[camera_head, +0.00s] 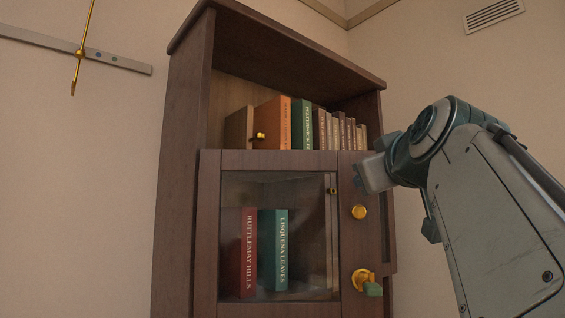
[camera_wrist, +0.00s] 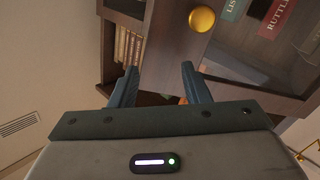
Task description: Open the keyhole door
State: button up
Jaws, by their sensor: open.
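The glass-paned wooden door (camera_head: 207,230) is in the lower part of a dark bookcase and looks closed. A round gold knob (camera_head: 359,212) is on the wood to the right of the glass. It also shows at the top of the wrist view (camera_wrist: 202,18). Below the knob is a gold fitting with a green piece (camera_head: 372,289) sticking out, which looks like a key in a keyhole. My gripper (camera_wrist: 158,72) is open with nothing between its fingers. In the head view it is above the knob, apart from it, and its fingers are partly hidden.
Behind the glass stand a red book (camera_head: 249,250) and a teal book (camera_head: 274,250). Several books (camera_head: 325,130) stand on the open shelf above. A metal wall rail (camera_head: 110,61) with a gold rod is at the upper left, and a vent (camera_head: 493,14) is at the upper right.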

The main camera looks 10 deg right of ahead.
jog(key=s+d+r+p, duration=0.1)
jog(key=s+d+r, duration=0.4)
jog(key=d, duration=0.1)
jog(key=shift+s+d, duration=0.2)
jog(key=shift+d, duration=0.1)
